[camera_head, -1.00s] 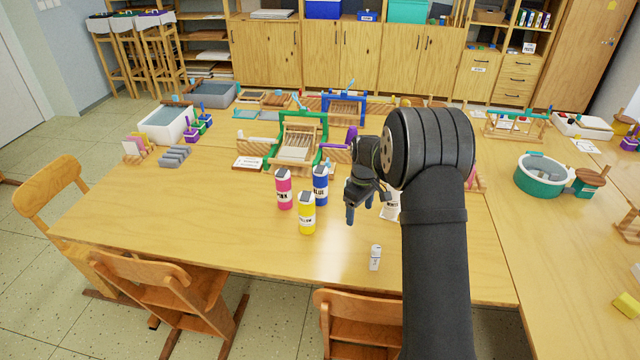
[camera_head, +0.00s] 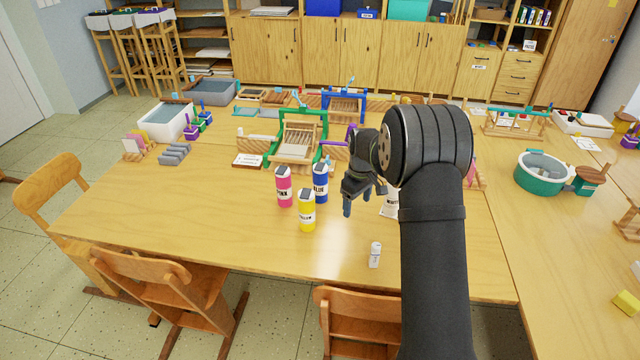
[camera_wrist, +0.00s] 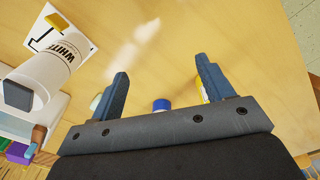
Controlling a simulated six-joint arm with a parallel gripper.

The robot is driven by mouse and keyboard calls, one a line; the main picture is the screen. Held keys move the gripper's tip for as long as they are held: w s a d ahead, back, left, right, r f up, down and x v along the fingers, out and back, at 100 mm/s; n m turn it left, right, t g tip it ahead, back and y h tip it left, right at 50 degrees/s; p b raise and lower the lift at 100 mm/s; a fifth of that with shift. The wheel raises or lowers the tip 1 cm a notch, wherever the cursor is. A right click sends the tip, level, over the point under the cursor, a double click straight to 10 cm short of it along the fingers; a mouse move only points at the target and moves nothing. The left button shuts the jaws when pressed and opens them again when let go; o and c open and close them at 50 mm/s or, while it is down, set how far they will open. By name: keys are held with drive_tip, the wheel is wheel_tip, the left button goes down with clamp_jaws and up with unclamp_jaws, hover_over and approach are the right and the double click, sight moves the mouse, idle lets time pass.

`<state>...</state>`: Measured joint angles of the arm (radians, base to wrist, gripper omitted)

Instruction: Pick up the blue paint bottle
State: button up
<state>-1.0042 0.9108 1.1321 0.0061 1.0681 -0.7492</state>
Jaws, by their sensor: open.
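The blue paint bottle (camera_head: 320,191) stands upright on the table in the head view, left of my gripper (camera_head: 363,199). A pink bottle (camera_head: 284,190) stands to its left and a yellow bottle (camera_head: 307,215) in front of it. My gripper is open and empty, pointing down, with a small gap between it and the blue bottle. In the wrist view, a small blue patch (camera_wrist: 161,104) shows between the fingers (camera_wrist: 162,66), mostly hidden by the gripper body; I cannot tell for certain that it is the blue bottle.
A white bottle (camera_wrist: 45,72) labelled WHITE is at the left of the wrist view; part of it shows behind my gripper (camera_head: 390,206). A small white bottle (camera_head: 375,255) stands near the front edge. A green loom (camera_head: 297,140) is behind. The table's left front is clear.

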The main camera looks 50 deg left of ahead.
sight(322, 168)
drive_tip(key=s+a+r+m+t+y, duration=0.1)
drive_tip(key=a+r+m+y, duration=0.35)
drive_tip(key=a+r, duration=0.95)
drive_tip(key=shift+m+h, duration=0.25)
drive_tip(key=shift+m, duration=0.2)
drive_tip(key=x, duration=1.3)
drive_tip(key=shift+s, duration=0.15)
drive_tip(key=x, duration=0.4)
drive_tip(key=shift+w+d+f, duration=0.15)
drive_tip(key=shift+w+d, duration=0.15)
drive_tip(key=shift+d, duration=0.05)
drive_tip(key=shift+w+a+f, duration=0.1)
drive_tip(key=shift+a+f, duration=0.15)
drive_tip(key=shift+f, duration=0.25)
drive_tip(key=c, duration=1.2)
drive_tip(key=shift+r, duration=0.1)
drive_tip(key=shift+c, duration=0.7)
drive_tip(key=shift+r, duration=0.15)
